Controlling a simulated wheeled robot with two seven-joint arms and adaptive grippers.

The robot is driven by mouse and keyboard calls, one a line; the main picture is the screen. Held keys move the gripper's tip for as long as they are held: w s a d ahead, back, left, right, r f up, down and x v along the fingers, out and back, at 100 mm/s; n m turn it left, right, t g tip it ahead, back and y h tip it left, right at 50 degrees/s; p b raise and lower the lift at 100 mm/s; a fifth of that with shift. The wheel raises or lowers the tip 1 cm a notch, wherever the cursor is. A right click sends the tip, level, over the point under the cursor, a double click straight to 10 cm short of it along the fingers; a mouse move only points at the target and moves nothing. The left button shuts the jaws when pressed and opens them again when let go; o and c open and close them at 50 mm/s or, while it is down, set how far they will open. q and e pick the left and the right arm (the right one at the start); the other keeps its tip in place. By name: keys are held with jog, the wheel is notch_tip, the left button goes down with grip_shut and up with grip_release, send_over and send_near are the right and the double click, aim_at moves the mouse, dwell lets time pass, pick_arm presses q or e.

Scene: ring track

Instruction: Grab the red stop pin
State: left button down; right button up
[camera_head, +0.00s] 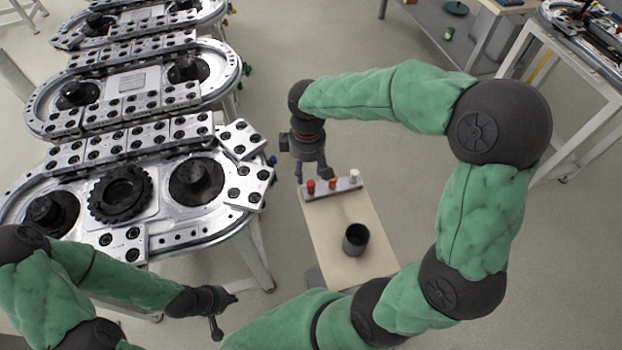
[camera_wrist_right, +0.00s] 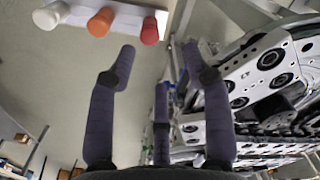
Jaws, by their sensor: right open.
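The red stop pin (camera_head: 311,186) stands in the left end of a grey rack on a small table, left of an orange pin (camera_head: 333,183) and a white pin (camera_head: 354,176). My right gripper (camera_head: 312,178) is open and empty, pointing down close to the red pin. In the right wrist view the red pin (camera_wrist_right: 149,31) lies beyond the spread fingers (camera_wrist_right: 158,55) and apart from them. My left gripper (camera_head: 227,316) is open and empty at the lower left, away from the pins.
A dark cup (camera_head: 356,239) stands on the small table (camera_head: 335,215), in front of the rack (camera_head: 343,190). The metal ring track (camera_head: 140,215) with dark wheels fills the left side. Its end lies close to my right gripper.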

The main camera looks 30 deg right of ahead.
aim_at(311, 183)
jog(key=shift+d+r, duration=0.5)
jog(key=shift+d, duration=0.05)
notch_tip(311, 183, down, 6)
jog(key=shift+r+b, duration=0.25)
jog(key=shift+b, duration=0.75)
notch_tip(311, 183, down, 5)
jog(key=shift+s+f+b, duration=0.1)
jog(key=shift+s+b, duration=0.05)
jog(key=shift+b, duration=1.05)
grip_shut()
